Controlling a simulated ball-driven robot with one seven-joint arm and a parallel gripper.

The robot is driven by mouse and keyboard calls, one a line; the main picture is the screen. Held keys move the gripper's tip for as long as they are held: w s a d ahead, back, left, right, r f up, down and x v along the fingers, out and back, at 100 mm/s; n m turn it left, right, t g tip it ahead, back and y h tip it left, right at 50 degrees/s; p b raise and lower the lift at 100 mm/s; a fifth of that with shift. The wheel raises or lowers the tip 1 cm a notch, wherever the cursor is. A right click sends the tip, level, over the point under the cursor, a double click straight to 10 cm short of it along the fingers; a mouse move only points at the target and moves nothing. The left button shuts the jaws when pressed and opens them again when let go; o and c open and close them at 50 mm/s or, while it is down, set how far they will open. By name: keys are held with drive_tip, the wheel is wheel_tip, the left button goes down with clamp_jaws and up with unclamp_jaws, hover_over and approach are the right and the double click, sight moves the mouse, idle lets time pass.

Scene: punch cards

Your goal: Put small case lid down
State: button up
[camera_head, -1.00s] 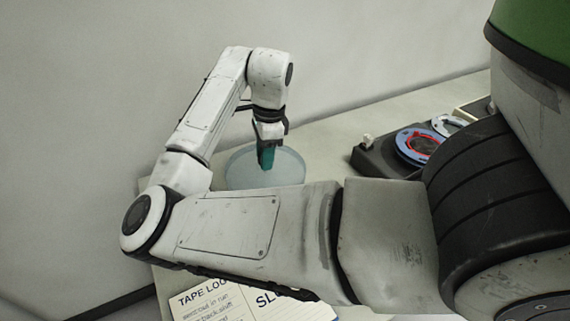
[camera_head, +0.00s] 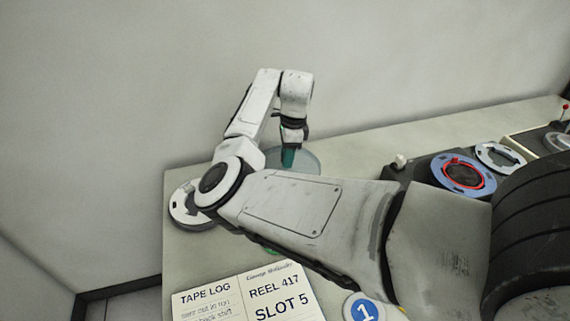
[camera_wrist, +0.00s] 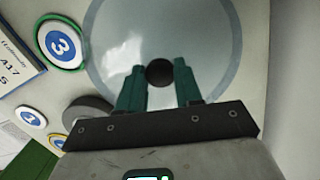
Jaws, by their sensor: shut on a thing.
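The small case lid (camera_head: 312,160) is a round, pale, see-through disc at the back of the table, partly hidden by my arm. In the wrist view the lid (camera_wrist: 205,40) fills the top middle, with a dark round knob (camera_wrist: 159,72) on it. My gripper (camera_head: 289,158) points down over the lid. In the wrist view its two teal fingers (camera_wrist: 160,78) are shut on the knob, one on each side. The lid looks about level. I cannot tell whether it touches the table or hangs just above it.
A dark tape unit with a red-and-blue reel (camera_head: 463,174) stands right of the lid. A grey-white reel (camera_head: 187,206) lies at the left table edge. A tape log book (camera_head: 245,296) and a badge marked 1 (camera_head: 364,309) are in front.

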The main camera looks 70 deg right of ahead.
drive_tip(key=shift+w+d+f, duration=0.35)
drive_tip(key=shift+d+f, duration=0.05)
drive_tip(key=shift+f, duration=0.25)
drive_tip(key=shift+w+d+f, duration=0.35)
drive_tip(key=shift+f, duration=0.25)
drive_tip(key=shift+f+p, duration=0.3)
drive_tip(key=shift+f, duration=1.3)
drive_tip(key=o, duration=1.1)
drive_tip(key=shift+f, duration=0.1)
drive_tip(key=shift+c, duration=0.2)
wheel_tip(320, 180, up, 12)
drive_tip(key=s+b, duration=0.1)
drive_tip(key=shift+d, duration=0.4)
drive_tip(key=shift+s, duration=0.1)
